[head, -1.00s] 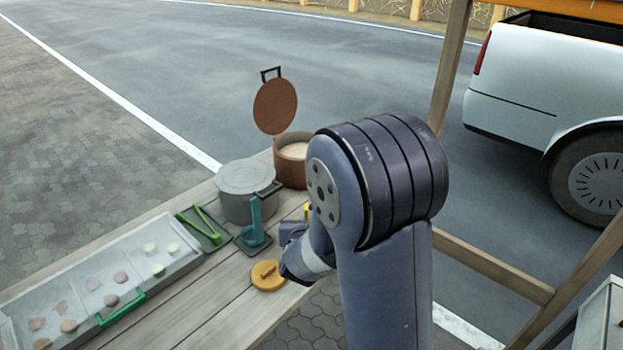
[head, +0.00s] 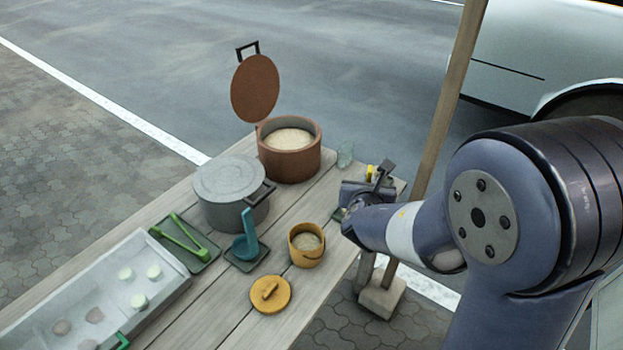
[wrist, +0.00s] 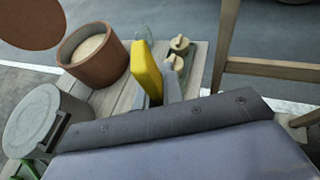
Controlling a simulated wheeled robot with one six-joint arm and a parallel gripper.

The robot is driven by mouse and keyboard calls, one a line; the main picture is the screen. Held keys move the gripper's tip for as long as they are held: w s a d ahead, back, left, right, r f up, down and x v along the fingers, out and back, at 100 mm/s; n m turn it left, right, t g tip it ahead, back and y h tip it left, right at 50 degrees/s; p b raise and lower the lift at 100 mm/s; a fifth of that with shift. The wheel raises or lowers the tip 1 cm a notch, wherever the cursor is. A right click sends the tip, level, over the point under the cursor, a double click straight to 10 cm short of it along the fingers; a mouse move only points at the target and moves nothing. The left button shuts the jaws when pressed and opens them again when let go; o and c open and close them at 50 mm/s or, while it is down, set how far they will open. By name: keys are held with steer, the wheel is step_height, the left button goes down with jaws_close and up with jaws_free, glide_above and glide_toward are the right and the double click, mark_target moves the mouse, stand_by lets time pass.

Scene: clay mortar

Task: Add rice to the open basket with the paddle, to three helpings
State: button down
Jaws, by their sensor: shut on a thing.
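The open basket (head: 306,246) is a small yellow tub on the table, with pale rice showing inside. Its round yellow lid (head: 270,294) lies on the planks in front of it. The brown rice pot (head: 288,160) stands open behind, its hinged lid up and rice inside; it also shows in the wrist view (wrist: 96,68). My gripper (head: 370,192) is at the table's right end, right of and behind the basket, apart from it. It is shut on a yellow piece (wrist: 147,70), which I take as the paddle. The rest of the paddle is hidden.
A grey lidded pot (head: 231,192) stands left of the brown pot. A teal ladle (head: 246,240) and green tongs (head: 187,238) rest on dark pads. A dumpling tray (head: 120,290) is at left. A glass (head: 345,154) and small lidded pots (wrist: 180,45) stand near my gripper.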

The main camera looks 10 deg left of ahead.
steer(key=s+a+r+n+y, duration=0.1)
steer(key=s+a+n+y, duration=0.1)
steer(key=a, duration=0.5)
steer(key=s+a+r+n+y, duration=0.2)
steer(key=s+a, duration=0.1)
steer(key=a, duration=0.4)
step_height(320, 180, down, 12)
steer(key=b, duration=1.2)
steer(key=shift+w+d+f+g+b, duration=0.15)
steer(key=shift+d+g+b, duration=0.05)
steer(key=shift+g+b, duration=0.2)
steer(key=shift+f+b, duration=0.6)
steer(key=shift+b, duration=0.1)
stand_by(0.5)
step_height(320, 180, up, 13)
steer(key=p, duration=1.1)
steer(key=shift+r, duration=0.1)
